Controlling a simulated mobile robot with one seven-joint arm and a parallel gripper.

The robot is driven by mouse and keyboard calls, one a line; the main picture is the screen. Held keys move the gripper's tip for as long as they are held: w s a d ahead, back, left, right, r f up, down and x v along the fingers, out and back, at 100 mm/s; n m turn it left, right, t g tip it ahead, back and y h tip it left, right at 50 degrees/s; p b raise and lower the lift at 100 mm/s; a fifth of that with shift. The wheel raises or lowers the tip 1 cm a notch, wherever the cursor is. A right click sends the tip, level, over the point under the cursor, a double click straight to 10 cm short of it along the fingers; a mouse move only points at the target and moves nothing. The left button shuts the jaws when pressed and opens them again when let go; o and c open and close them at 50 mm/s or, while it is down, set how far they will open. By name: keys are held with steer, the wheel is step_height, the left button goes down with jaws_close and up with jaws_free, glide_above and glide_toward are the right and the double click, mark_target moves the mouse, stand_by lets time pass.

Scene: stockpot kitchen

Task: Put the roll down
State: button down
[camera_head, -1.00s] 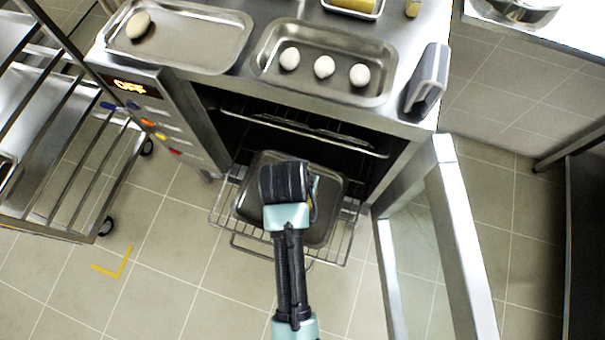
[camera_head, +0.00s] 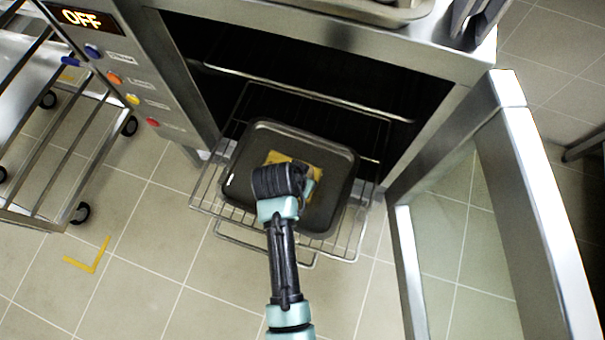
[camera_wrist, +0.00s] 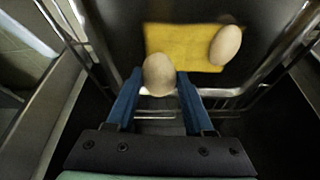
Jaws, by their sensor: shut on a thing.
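A pale, egg-shaped roll (camera_wrist: 159,72) is held between the blue fingers of my gripper (camera_wrist: 160,80) in the wrist view. Beyond it, a second pale roll (camera_wrist: 226,44) rests on a yellow sheet (camera_wrist: 180,42). The sheet, also in the head view (camera_head: 318,160), lies in a dark baking tray (camera_head: 340,195). In the head view my gripper (camera_head: 285,183) is over the tray and hides both rolls. How far the held roll is above the sheet is hard to tell.
The tray sits on a wire rack (camera_head: 208,193) extending from the oven's (camera_head: 300,75) opening. The open glass door (camera_head: 535,220) stands to the right. The control panel (camera_head: 100,50) reads OFF. A metal rack trolley (camera_head: 50,160) is at the left.

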steer(key=shift+f+b, duration=1.05)
steer(key=shift+f, duration=2.1)
steer(key=shift+f, duration=0.1)
steer(key=shift+c, duration=1.4)
jaws_free()
steer(key=p+v, duration=0.5)
steer(key=v, duration=0.7)
